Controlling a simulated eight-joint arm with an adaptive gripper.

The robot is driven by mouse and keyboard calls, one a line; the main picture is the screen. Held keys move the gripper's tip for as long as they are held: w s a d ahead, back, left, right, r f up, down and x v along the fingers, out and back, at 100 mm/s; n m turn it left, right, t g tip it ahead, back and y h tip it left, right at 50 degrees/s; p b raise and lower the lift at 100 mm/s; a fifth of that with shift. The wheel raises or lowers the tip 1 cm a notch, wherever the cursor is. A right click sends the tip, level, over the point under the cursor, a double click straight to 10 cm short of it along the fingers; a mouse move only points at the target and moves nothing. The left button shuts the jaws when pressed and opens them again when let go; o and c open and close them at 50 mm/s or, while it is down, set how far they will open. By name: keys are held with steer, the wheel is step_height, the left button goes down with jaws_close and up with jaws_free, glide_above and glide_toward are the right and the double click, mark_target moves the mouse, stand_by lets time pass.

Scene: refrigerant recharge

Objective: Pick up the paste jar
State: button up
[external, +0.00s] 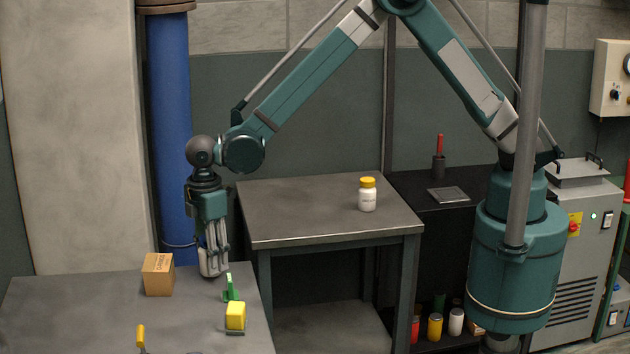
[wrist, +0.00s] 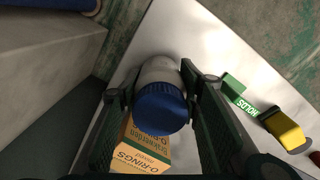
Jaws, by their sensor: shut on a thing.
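A pale jar with a dark blue lid (wrist: 161,105) sits between the two fingers of my gripper (wrist: 160,110) in the wrist view. My gripper (external: 213,250) is shut on this jar, with a finger on each side of it. In the external view the fingers point down over the right part of the grey front bench (external: 60,312), and the pale jar (external: 214,268) shows at the fingertips. Its lid is hidden there by the fingers. I cannot tell whether its base touches the bench. No label is readable on it.
An O-rings carton (external: 158,275) stands left of my gripper. A green item (external: 231,289) and a yellow block-shaped item (external: 235,316) lie close by at right. A yellow-handled tool (external: 141,336) is at the front. A white jar with yellow lid (external: 367,196) stands on the back table (external: 300,220).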

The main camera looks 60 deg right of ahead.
step_height(320, 180, up, 9)
steer(key=shift+r, duration=0.15)
stand_by(0.4)
